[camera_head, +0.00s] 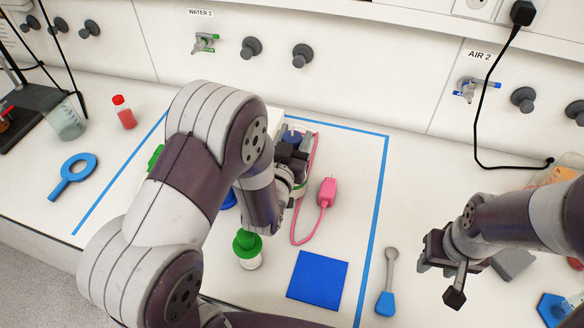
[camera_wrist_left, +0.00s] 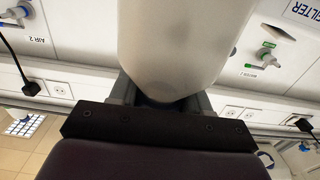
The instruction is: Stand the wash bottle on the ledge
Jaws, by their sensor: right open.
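A large pale, whitish body, which looks like the wash bottle (camera_wrist_left: 180,45), fills the upper middle of the left wrist view. It sits between the fingers of my left gripper (camera_wrist_left: 160,100), which are shut on it. In the head view my left gripper (camera_head: 290,165) is over the taped area of the bench; my own arm hides much of what is there, and I cannot make out the bottle clearly. A white ledge (camera_head: 400,18) runs along the top of the wall panels. My right gripper (camera_head: 441,281) is open and empty above the bench at right.
Blue tape (camera_head: 383,190) marks a bench area with a pink plug and cable (camera_head: 327,193), a green-capped bottle (camera_head: 247,250) and a blue square (camera_head: 317,276). A blue-ended spoon (camera_head: 387,285) lies right of it. Wall taps (camera_head: 205,42) and a hanging black cord (camera_head: 482,110) stand out.

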